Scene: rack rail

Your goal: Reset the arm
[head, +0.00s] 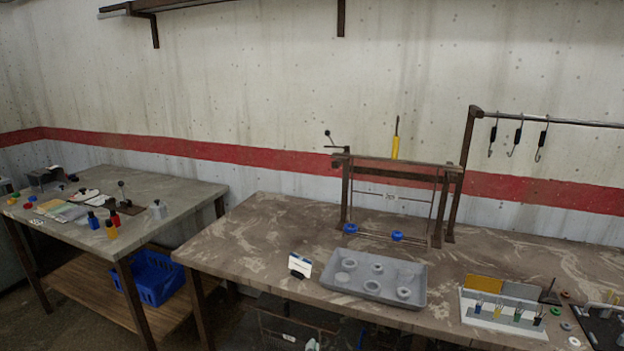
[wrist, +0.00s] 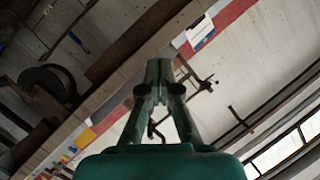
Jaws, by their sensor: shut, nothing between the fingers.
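My gripper (wrist: 158,66) shows only in the wrist view. Its dark green fingers come together at the tips, shut with nothing between them. It points into the room, with the wall, its red stripe and the table's edge tilted behind it. No part of my arm shows in the head view. The gripper appears clear of everything, though its distance to the table cannot be told.
In the head view a brown table (head: 240,243) bears a grey tray (head: 415,290), a metal frame (head: 347,190) and a white holder (head: 470,318). A rail with hooks (head: 560,122) stands at right. Another table (head: 185,190) stands at left with small bottles. A blue crate (head: 158,280) sits below it.

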